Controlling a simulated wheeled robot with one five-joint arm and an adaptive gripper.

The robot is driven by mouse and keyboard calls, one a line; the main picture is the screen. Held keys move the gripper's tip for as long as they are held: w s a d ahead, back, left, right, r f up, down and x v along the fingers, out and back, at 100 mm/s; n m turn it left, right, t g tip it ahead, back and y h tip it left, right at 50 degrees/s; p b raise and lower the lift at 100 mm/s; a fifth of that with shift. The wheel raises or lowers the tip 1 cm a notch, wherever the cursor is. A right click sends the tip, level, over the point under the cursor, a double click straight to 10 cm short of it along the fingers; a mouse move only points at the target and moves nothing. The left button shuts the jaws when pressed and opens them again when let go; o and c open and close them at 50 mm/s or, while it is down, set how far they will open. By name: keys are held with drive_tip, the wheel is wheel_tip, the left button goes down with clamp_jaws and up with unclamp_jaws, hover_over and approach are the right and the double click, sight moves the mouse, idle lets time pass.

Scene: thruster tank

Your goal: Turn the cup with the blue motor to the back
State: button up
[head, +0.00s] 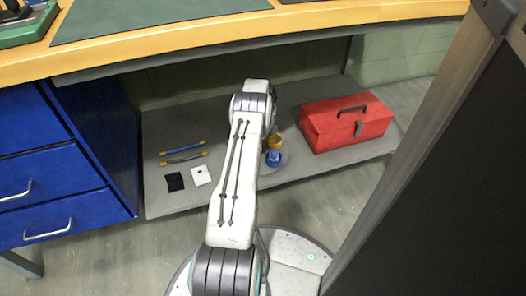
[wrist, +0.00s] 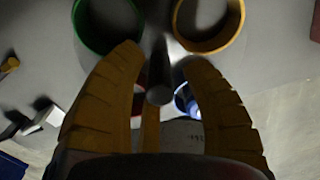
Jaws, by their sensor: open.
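In the wrist view, several coloured cups stand around a grey central post (wrist: 159,80). A green cup (wrist: 82,38) is at upper left and a yellow cup (wrist: 238,32) at upper right. A red cup (wrist: 137,101) and a blue cup (wrist: 181,101) show lower down, partly hidden by my fingers. The blue motor is not clear.
A red toolbox (head: 345,125) sits right on the grey shelf (head: 215,115). Tools (head: 183,146) and black and white cards (head: 201,176) lie left. Blue drawers (head: 50,165) stand left, the wooden bench top (head: 300,22) is above, and a dark panel (head: 450,190) blocks the right.

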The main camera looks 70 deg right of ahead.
drive_tip(key=shift+r+p, duration=2.6)
drive_tip(key=shift+r, duration=1.9)
